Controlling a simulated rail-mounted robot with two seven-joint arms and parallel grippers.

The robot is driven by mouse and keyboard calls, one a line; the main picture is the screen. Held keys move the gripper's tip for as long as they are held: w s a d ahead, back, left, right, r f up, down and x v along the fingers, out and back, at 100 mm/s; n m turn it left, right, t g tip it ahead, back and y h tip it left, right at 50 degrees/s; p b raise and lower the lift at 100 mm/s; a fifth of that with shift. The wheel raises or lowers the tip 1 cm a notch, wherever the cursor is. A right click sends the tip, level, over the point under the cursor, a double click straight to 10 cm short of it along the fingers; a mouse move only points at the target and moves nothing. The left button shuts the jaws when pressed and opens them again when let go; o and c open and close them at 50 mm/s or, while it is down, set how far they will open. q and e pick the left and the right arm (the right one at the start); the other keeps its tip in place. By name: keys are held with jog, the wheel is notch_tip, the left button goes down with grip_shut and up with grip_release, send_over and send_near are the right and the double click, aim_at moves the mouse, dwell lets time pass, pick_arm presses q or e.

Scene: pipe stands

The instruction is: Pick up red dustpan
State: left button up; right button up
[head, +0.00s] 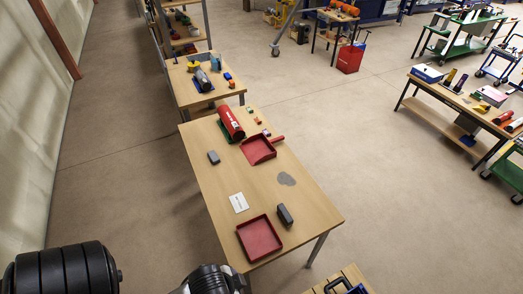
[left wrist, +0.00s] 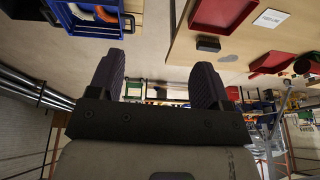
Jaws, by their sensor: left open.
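The red dustpan (head: 258,149) lies on the middle wooden table in the head view, its short red handle pointing right. A second red, shallow tray-like pan (head: 259,238) lies at the table's near end; I see no handle on it. In the left wrist view, a red pan (left wrist: 222,12) shows at the top and a smaller red shape (left wrist: 268,63), perhaps the dustpan, at the right. My left gripper (left wrist: 159,60) is open, with nothing between its fingers, apart from both pans. It cannot be made out in the head view. My right gripper is not in view.
The wooden table (head: 205,185) also holds a red cylinder (head: 231,123), a white card (head: 238,202), a dark block (head: 285,215) and a smaller dark block (head: 213,157). A blue crate (left wrist: 85,17) shows in the left wrist view.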

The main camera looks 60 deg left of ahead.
pick_arm(q)
jog(key=shift+d, duration=0.1)
jog(key=shift+c, duration=0.9)
jog(key=shift+d, duration=0.1)
jog(key=c, duration=0.4)
jog(key=shift+c, duration=0.6)
jog(key=shift+a, duration=0.2)
